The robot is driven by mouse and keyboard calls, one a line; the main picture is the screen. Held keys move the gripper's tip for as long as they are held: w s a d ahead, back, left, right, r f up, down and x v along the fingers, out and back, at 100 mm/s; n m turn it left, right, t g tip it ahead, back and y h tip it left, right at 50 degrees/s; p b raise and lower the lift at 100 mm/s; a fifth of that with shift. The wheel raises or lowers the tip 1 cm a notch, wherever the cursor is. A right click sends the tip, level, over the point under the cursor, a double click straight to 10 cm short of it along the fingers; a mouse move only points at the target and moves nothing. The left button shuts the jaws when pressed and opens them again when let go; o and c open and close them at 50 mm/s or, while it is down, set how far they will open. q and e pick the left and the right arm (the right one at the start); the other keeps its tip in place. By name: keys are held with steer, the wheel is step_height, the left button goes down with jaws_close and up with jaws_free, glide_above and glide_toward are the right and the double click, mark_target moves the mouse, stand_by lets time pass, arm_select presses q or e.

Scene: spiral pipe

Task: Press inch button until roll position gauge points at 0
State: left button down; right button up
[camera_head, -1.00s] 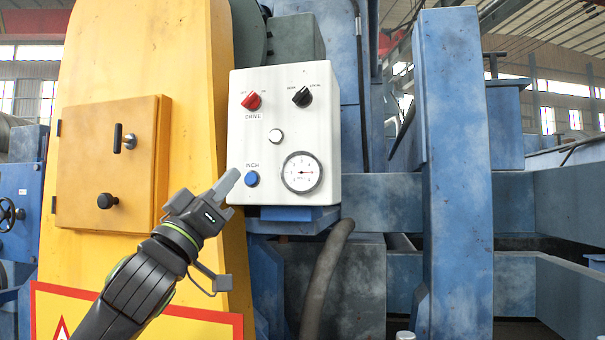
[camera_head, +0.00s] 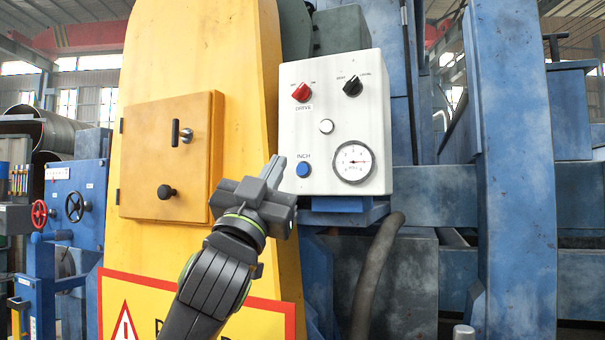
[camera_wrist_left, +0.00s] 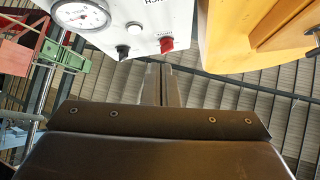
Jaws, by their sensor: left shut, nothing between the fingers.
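The white control panel (camera_head: 335,120) stands upright in the head view. Its blue INCH button (camera_head: 303,170) is at the lower left, beside the round roll gauge (camera_head: 353,162). The gauge needle looks nearly horizontal; its exact reading is too small to tell. My left gripper (camera_head: 274,168) is shut and empty, its fingertips just left of the INCH button, apart from it in the picture. The left wrist view shows the shut fingers (camera_wrist_left: 160,84), with the gauge (camera_wrist_left: 81,13) upside down at the top left; the INCH button is not seen there.
A red DRIVE knob (camera_head: 301,92), a black knob (camera_head: 352,86) and a white button (camera_head: 326,126) are also on the panel. A yellow cabinet (camera_head: 165,235) with a small door (camera_head: 165,157) stands behind my left arm. A blue post (camera_head: 517,170) rises at the right.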

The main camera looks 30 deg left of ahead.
mark_target(302, 170)
arm_select(q)
steer(key=y, duration=0.1)
steer(key=s+m+y, duration=0.1)
steer(key=m+y, duration=0.1)
steer(key=y, duration=0.1)
steer(key=shift+s+d+f+g, duration=0.1)
steer(key=shift+s+g, duration=0.2)
steer(key=shift+g, duration=0.1)
steer(key=shift+w, duration=0.1)
steer(key=shift+w+a, duration=0.25)
steer(key=shift+w, duration=1.15)
steer(key=shift+w+a, duration=0.25)
steer(key=shift+w, duration=1.2)
steer(key=shift+w+a, duration=0.25)
steer(key=shift+w, duration=1.15)
steer(key=shift+w, duration=0.4)
steer(key=shift+w+a, duration=0.15)
steer(key=shift+w, duration=0.2)
steer(key=shift+s, duration=0.75)
